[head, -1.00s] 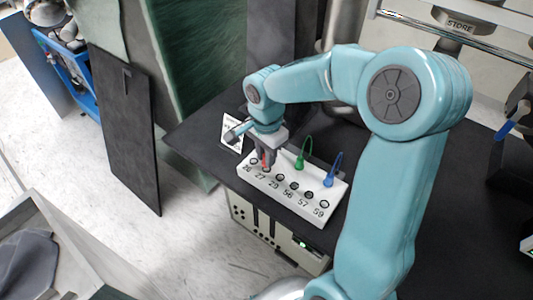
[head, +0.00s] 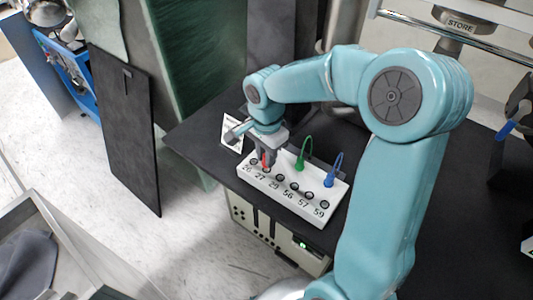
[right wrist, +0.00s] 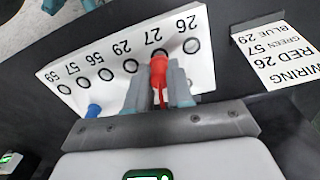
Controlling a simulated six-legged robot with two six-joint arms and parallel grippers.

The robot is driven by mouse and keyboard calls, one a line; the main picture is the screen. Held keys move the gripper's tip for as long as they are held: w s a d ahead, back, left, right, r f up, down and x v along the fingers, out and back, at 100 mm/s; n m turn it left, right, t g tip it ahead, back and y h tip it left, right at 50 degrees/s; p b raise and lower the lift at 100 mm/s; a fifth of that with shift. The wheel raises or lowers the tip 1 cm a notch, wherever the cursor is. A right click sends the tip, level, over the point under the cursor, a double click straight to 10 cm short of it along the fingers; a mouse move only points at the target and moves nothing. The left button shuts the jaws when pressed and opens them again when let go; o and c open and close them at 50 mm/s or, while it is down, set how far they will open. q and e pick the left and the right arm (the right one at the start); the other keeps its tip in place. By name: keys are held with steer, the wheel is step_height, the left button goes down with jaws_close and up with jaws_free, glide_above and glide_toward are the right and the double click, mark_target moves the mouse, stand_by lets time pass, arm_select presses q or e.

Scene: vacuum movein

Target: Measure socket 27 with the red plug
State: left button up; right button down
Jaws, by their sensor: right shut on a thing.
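The white socket strip (head: 312,214) lies on the black table, with numbered sockets 26, 27, 29, 56, 57 and 59. My right gripper (head: 266,160) is shut on the red plug (head: 264,163), over the strip's left end. In the right wrist view the red plug (right wrist: 159,70) stands between my fingers with its tip at socket 27 (right wrist: 160,52). The tip covers part of the socket; I cannot tell how deep it sits. Socket 26 (right wrist: 191,46) beside it is empty. My left gripper is not in view.
A wiring card (right wrist: 277,53) reads red 26, green 57, blue 29. A beige unit (head: 270,231) is below the table edge. A grey bin (head: 78,250) is at lower left.

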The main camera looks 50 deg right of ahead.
steer(key=shift+f+b, duration=0.95)
steer(key=shift+f, duration=0.2)
steer(key=c, duration=0.9)
jaws_free()
steer(key=shift+r, duration=0.1)
steer(key=shift+r, duration=0.1)
step_height(320, 180, up, 16)
steer(key=shift+r+p, duration=0.1)
steer(key=shift+p, duration=0.6)
steer(key=shift+s, duration=0.15)
